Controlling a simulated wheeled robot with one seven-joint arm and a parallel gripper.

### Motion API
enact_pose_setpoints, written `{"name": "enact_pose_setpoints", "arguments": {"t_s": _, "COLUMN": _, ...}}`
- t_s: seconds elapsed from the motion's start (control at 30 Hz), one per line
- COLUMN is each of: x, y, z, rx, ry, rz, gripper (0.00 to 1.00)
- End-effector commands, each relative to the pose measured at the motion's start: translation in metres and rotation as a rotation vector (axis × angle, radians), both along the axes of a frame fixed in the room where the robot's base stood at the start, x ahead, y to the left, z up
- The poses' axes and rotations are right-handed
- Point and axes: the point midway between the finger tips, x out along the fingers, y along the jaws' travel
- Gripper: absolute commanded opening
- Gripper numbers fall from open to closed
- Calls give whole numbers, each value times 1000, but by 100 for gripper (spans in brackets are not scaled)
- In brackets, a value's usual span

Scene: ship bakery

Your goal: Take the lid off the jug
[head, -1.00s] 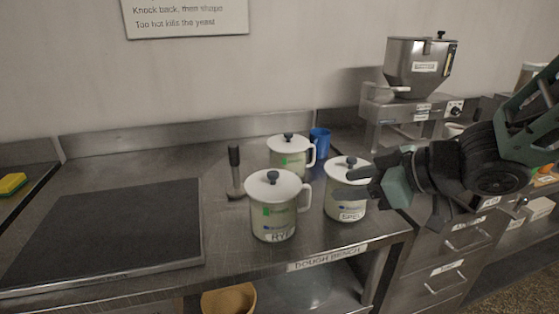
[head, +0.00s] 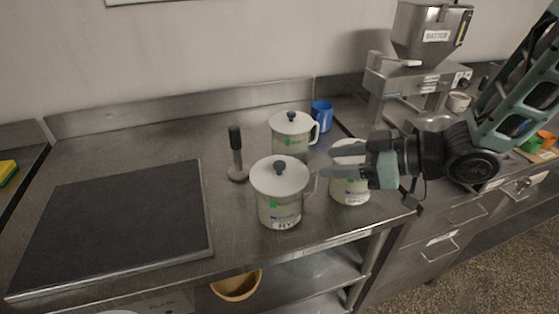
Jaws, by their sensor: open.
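Three white lidded jugs with dark lid knobs stand on the steel bench in the head view. The front jug (head: 280,205) has a lid (head: 262,178) seated on it, with its handle on the right. The back jug (head: 288,143) also wears its lid (head: 304,122). The right jug (head: 348,191) is partly hidden behind my gripper, which covers much of its lid (head: 347,143). My gripper (head: 325,162) is open and empty, reaching in from the right with its fingers pointing left, near the front jug's handle. Whether it touches any jug cannot be told.
A blue cup (head: 322,113) stands behind the jugs. An upright dark-handled tool (head: 236,160) stands left of them, beside a dark flat board (head: 110,215). A steel batter machine (head: 425,45) stands at the back right. The bench's front edge is close to the jugs.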

Motion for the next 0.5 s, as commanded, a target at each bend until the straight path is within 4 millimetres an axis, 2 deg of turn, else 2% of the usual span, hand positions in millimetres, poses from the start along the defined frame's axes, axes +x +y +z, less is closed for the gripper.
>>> {"name": "enact_pose_setpoints", "arguments": {"t_s": 0.1, "x": -1, "y": 5, "z": 2, "rx": -7, "ry": 8, "rz": -2, "gripper": 47}}
{"name": "enact_pose_setpoints", "arguments": {"t_s": 0.13, "x": 3, "y": 13, "z": -6, "rx": -6, "ry": 5, "rz": 2, "gripper": 47}}
{"name": "enact_pose_setpoints", "arguments": {"t_s": 0.3, "x": 17, "y": 42, "z": -20, "rx": -7, "ry": 4, "rz": 2, "gripper": 47}}
{"name": "enact_pose_setpoints", "arguments": {"t_s": 0.5, "x": 27, "y": 62, "z": -29, "rx": -7, "ry": 2, "rz": -1, "gripper": 47}}
